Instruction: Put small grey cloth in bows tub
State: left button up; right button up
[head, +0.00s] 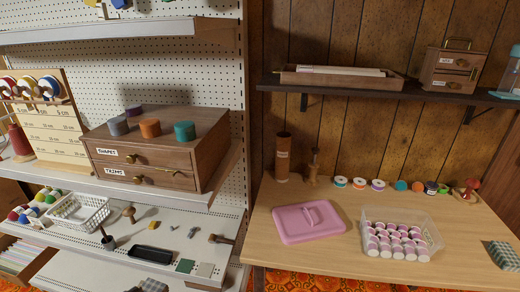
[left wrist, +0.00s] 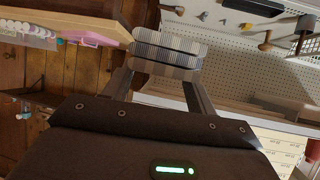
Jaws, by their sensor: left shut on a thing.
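In the left wrist view my left gripper (left wrist: 165,66) is shut on a small grey checked cloth (left wrist: 170,44), which looks folded and spans the fingertips. A grey checked piece (head: 152,286) shows at the bottom edge of the head view; I cannot tell whether it is the held cloth. A clear tub (head: 432,238) on the wooden table holds several pink-and-white rolls. It is open, and a pink lid (head: 308,222) lies left of it. No label reading bows is legible, so I cannot tell which container is the bows tub. My right gripper is not in view.
A white shelf unit holds a wooden drawer box (head: 160,150), a white basket (head: 80,212) and a black tray (head: 151,252). Green and grey squares (head: 205,269) lie near its front. Another checked item (head: 503,255) lies at the table's right. Spools line the table's back.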

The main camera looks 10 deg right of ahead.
aim_at(395, 236)
jog(key=z, duration=2.1)
